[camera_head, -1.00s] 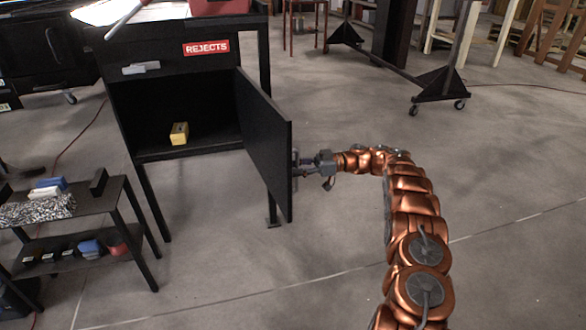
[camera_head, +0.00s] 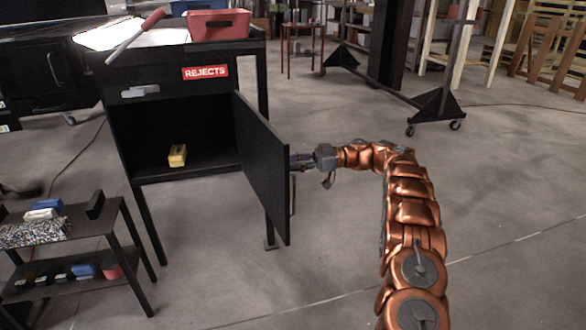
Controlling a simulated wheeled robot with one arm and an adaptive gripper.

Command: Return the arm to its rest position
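My copper-coloured arm reaches up from the lower right and bends left. My gripper (camera_head: 303,161) is at the outer side of an open black cabinet door (camera_head: 262,165), close to its far edge. The fingers are small and partly hidden by the door, so I cannot tell whether they are open, shut or touching it. The black cabinet (camera_head: 165,85) has a red REJECTS label (camera_head: 206,72), and its compartment is open to view. A yellow block (camera_head: 177,155) sits inside on the compartment floor.
A low black shelf (camera_head: 120,215) with several small items stands at the lower left. A red bin (camera_head: 218,24) is on the cabinet top. A wheeled black frame (camera_head: 435,105) stands at the back right. The floor right of my arm is clear.

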